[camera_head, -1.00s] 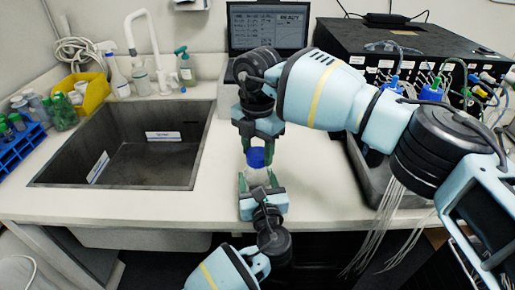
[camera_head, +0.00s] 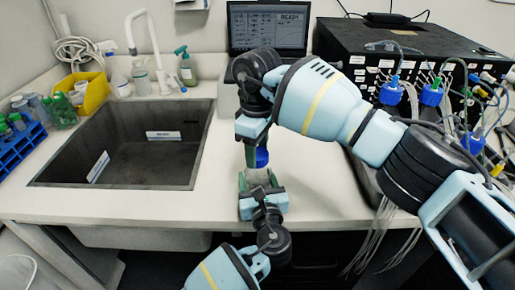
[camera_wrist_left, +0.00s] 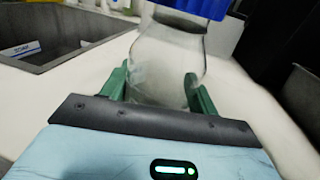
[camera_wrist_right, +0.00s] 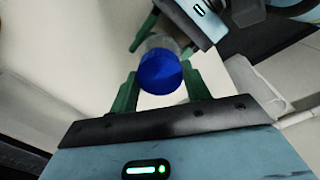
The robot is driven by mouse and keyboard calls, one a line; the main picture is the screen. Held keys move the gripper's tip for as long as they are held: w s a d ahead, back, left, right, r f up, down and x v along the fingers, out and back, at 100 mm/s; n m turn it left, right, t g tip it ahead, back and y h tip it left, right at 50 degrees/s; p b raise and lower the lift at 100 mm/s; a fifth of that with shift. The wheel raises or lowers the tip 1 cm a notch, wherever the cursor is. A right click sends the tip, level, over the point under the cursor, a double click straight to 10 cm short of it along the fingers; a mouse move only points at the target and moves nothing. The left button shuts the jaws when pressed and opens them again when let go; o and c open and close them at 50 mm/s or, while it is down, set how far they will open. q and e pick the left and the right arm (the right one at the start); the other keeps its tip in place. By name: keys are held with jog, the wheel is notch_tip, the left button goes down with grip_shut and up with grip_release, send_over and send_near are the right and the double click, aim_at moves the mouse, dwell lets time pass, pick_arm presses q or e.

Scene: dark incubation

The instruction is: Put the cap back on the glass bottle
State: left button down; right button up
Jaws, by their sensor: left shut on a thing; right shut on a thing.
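The clear glass bottle (camera_wrist_left: 165,65) stands upright between the green fingers of my left gripper (camera_wrist_left: 158,85), which is shut on its body. In the head view my left gripper (camera_head: 258,178) is over the counter's front part, below my right gripper (camera_head: 257,150). The blue cap (camera_head: 262,158) is at the bottle's mouth, and its lower edge shows at the top of the left wrist view (camera_wrist_left: 195,7). My right gripper (camera_wrist_right: 161,75) is shut on the cap (camera_wrist_right: 160,72) from above. I cannot tell whether the cap is seated on the threads.
A dark sink (camera_head: 125,179) is set into the white counter (camera_head: 310,195) to the left. A laptop (camera_head: 268,27) stands behind my grippers. A black instrument (camera_head: 350,45) with tubing and blue-capped bottles is at the right. The counter right of the grippers is clear.

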jog(key=shift+m, duration=0.4)
jog(key=o, duration=1)
jog(key=shift+r, duration=2.3)
jog(key=shift+c, duration=0.3)
